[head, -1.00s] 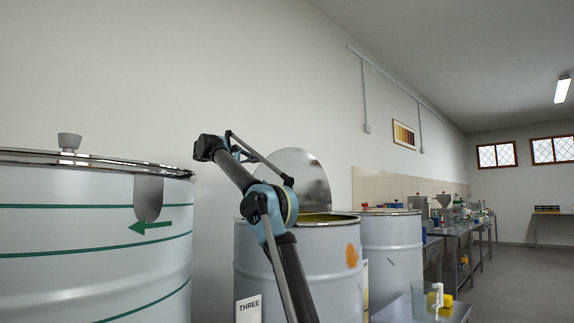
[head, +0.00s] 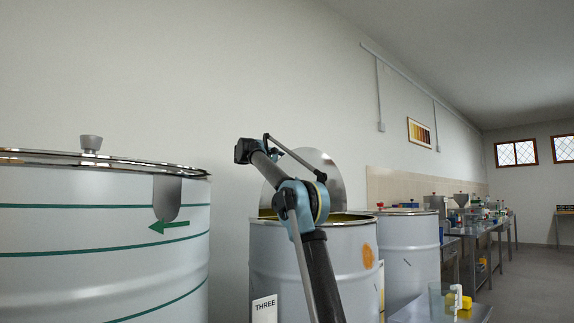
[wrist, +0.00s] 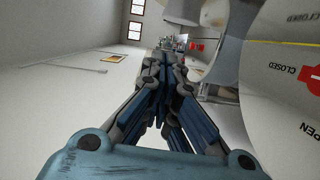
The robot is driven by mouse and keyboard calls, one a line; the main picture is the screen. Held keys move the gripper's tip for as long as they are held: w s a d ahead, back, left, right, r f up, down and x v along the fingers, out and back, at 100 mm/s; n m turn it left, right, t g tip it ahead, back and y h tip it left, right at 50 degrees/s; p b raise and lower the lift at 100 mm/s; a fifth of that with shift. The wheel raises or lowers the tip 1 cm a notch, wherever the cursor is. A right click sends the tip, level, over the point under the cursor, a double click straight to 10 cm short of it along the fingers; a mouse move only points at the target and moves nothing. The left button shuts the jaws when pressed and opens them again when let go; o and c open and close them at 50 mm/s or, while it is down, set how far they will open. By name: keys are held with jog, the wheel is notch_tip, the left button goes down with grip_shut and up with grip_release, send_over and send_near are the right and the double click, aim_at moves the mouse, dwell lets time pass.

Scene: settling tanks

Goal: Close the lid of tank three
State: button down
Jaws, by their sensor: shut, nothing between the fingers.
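Tank three (head: 349,260) is a pale drum with a THREE label (head: 264,309) and an orange blotch, in the middle of the head view. Its round metal lid (head: 328,168) stands raised at the back of the rim, partly hidden by my arm. Yellowish contents show just inside the rim. My arm rises in front of the tank; I cannot make out the gripper's fingers in the head view. In the wrist view my gripper (wrist: 170,62) is shut and empty. To its right are pale curved surfaces with CLOSED and OPEN lettering and a red mark (wrist: 312,80).
A large tank (head: 80,240) with green lines, a green arrow and a knob on top stands at left. Another tank (head: 412,255) stands right of tank three. A low metal table (head: 415,313) with a clear container is at lower right. Benches line the wall; the floor right is clear.

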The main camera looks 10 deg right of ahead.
jog(key=shift+s+d+f, duration=0.15)
jog(key=shift+s+d, duration=0.6)
jog(key=shift+s, duration=0.2)
